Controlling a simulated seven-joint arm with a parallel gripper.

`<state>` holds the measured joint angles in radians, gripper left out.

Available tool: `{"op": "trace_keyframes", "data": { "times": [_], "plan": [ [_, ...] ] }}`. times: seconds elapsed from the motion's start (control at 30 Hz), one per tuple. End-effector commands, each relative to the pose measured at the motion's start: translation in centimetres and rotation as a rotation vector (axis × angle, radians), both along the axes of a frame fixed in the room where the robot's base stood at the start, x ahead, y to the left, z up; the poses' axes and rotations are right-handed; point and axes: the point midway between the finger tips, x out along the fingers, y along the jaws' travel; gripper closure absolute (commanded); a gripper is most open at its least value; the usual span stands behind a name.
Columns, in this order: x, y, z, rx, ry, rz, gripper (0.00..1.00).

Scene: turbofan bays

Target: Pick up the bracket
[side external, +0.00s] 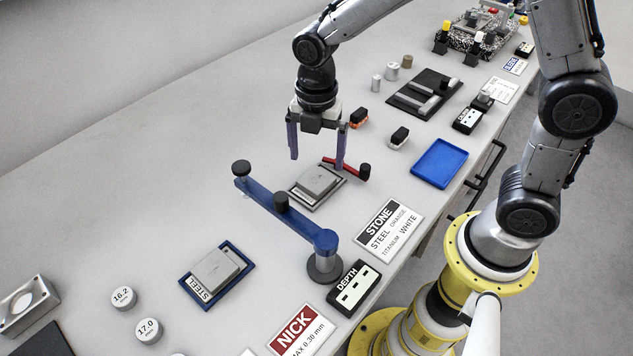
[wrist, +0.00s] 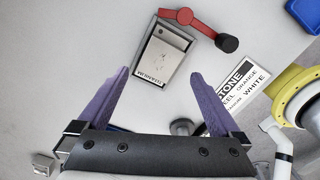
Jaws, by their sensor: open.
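No part is labelled as a bracket. A grey stepped metal piece (side external: 317,181) sits on a dark-rimmed tray with a white label, and it also shows in the wrist view (wrist: 163,57). A second grey piece (side external: 217,268) sits in a blue tray marked STEEL (side external: 196,294). I cannot tell which one is the bracket. My gripper (side external: 317,162) has purple fingers spread wide and empty, pointing down above the table near the first piece. In the wrist view the first piece lies just beyond and between the fingertips (wrist: 160,74), apart from them.
A blue bar (side external: 268,204) on a post stands in front of the first tray. A red lever (side external: 350,171) with a black knob lies beside it, also in the wrist view (wrist: 200,22). A STONE card (side external: 388,228) and an empty blue tray (side external: 439,163) lie right.

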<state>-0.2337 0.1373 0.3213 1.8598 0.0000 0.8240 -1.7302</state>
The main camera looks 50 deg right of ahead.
Motion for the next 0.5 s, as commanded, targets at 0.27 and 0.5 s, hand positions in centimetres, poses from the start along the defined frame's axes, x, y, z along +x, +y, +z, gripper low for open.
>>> {"op": "trace_keyframes", "data": {
  "times": [0.27, 0.5],
  "plan": [
    [-0.2, 0.0, -2.3, -0.001, 0.005, 0.000, 0.00],
    [-0.2, 0.1, -5.4, -0.001, 0.003, -0.001, 0.00]
  ]
}}
